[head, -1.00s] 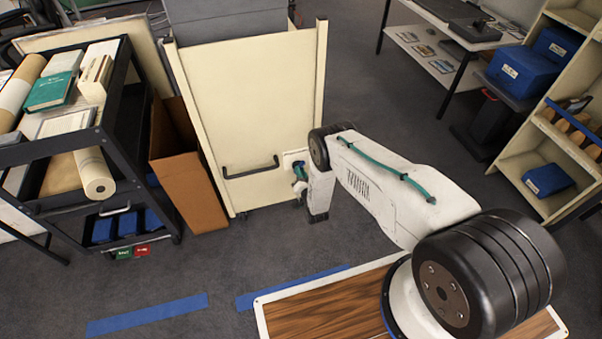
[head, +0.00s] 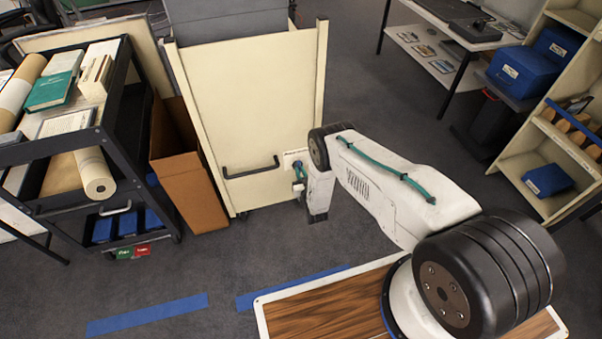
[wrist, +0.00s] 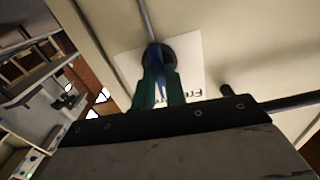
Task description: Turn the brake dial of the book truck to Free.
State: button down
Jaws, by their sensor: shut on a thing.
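The book truck (head: 255,110) is a tall cream cart with a black handle bar, standing at the centre of the head view. Its brake dial (head: 297,166) sits on a white plate low at the right of its front panel. In the wrist view the dial's blue grip (wrist: 158,72) stands out from a dark round hub on the white plate (wrist: 187,62). My gripper (wrist: 158,85) is shut on the blue grip, one green finger on each side. Upside-down lettering beginning "Fr" shows on the plate, right of the fingers; the rest is covered. My wrist partly covers the dial in the head view.
A black cart (head: 108,150) with books and rolls stands at the left, with an open cardboard box (head: 190,180) beside the truck. Shelving with blue boxes (head: 548,180) is at the right. Carpet with blue tape (head: 147,315) lies open in front.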

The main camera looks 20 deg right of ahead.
jog(key=shift+a+n, duration=0.1)
jog(key=shift+n, duration=3.7)
jog(key=c, duration=1.4)
grip_release()
jog(key=shift+c, duration=0.2)
jog(key=s, duration=0.7)
jog(key=shift+s, duration=0.4)
